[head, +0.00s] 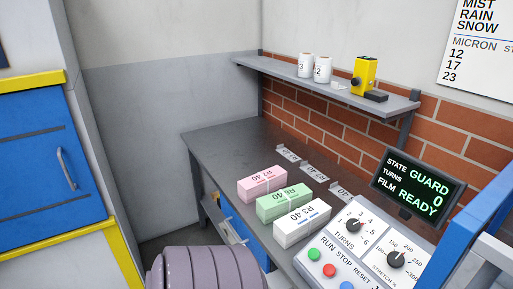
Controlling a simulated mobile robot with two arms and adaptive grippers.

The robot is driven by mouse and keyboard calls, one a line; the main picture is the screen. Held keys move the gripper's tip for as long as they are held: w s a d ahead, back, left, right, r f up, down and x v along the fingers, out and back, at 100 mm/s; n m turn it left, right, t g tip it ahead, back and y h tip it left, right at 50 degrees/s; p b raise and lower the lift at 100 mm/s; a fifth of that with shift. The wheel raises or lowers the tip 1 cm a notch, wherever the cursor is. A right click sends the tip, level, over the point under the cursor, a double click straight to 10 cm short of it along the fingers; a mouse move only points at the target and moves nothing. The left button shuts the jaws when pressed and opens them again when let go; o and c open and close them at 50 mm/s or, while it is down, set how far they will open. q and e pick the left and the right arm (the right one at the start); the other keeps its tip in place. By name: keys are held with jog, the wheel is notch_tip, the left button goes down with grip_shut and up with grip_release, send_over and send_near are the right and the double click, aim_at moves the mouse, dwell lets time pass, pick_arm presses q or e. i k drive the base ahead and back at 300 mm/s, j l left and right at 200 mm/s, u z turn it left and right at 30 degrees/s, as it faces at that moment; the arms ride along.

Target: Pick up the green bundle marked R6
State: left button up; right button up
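The green bundle marked R6 (284,204) lies on the dark grey bench (222,143). It sits between a pink bundle marked R7 (262,184), behind it to the left, and a white bundle marked R3 (301,223), in front of it to the right. All three show the number 40 on top and lie close together. Neither of my grippers shows in the head view.
A control panel (352,250) with knobs and buttons stands right of the bundles, below a screen (417,187) reading GUARD, 0, READY. Small label cards (313,172) lie behind the bundles. A shelf (300,76) overhangs the bench's back. The bench's far left is clear.

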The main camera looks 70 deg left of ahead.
aim_at(271, 207)
jog(key=j+u, duration=0.1)
jog(key=u, duration=0.4)
jog(key=j+u, duration=0.1)
jog(key=u, duration=0.85)
jog(key=j+u, duration=0.15)
jog(key=u, duration=0.3)
jog(key=i+j+z, duration=0.1)
jog(key=j, duration=0.3)
jog(key=i+j, duration=0.15)
jog(key=j, duration=0.3)
jog(key=i+j+z, duration=0.15)
jog(key=j, duration=0.7)
jog(key=i+z, duration=0.05)
